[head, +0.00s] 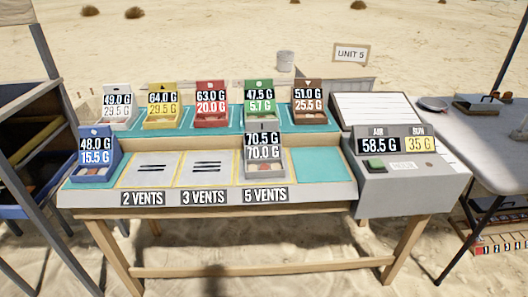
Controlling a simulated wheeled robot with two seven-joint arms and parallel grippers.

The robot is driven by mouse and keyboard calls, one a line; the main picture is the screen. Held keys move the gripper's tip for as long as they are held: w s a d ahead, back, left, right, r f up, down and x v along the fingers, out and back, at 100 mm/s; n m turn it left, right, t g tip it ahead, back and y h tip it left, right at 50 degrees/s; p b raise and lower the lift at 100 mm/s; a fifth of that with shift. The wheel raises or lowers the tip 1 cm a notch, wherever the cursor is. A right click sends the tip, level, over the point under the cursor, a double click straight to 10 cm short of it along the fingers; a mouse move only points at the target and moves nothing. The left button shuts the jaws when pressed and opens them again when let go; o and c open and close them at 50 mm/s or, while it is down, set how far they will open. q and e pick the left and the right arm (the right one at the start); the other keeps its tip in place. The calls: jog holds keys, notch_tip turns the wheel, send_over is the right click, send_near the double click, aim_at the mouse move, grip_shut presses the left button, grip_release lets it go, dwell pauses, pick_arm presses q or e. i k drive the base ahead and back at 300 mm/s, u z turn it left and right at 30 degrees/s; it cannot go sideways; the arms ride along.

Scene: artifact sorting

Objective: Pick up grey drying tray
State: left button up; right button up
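A grey tray (266,177) stands in the front row of the wooden table, above the "5 VENTS" label. Its upright back carries the readouts 70.5 G and 70.0 G, and small reddish and pale pieces lie in it. A paler, whitish tray (118,125) with 49.0 G and 29.5 G stands at the left end of the back row. Neither of my grippers shows in the head view, and nothing is touching the trays.
Yellow (161,124), red (210,122), green (259,121) and brown (308,119) trays fill the back row. A blue tray (97,183) is front left. The "2 VENTS" (150,171) and "3 VENTS" (206,169) spots are empty. A teal pad (320,166) is bare. A grey console (410,188) stands right.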

aim_at(262, 140)
jog(key=z, duration=1.6)
jog(key=i, duration=0.85)
jog(key=u, duration=2.25)
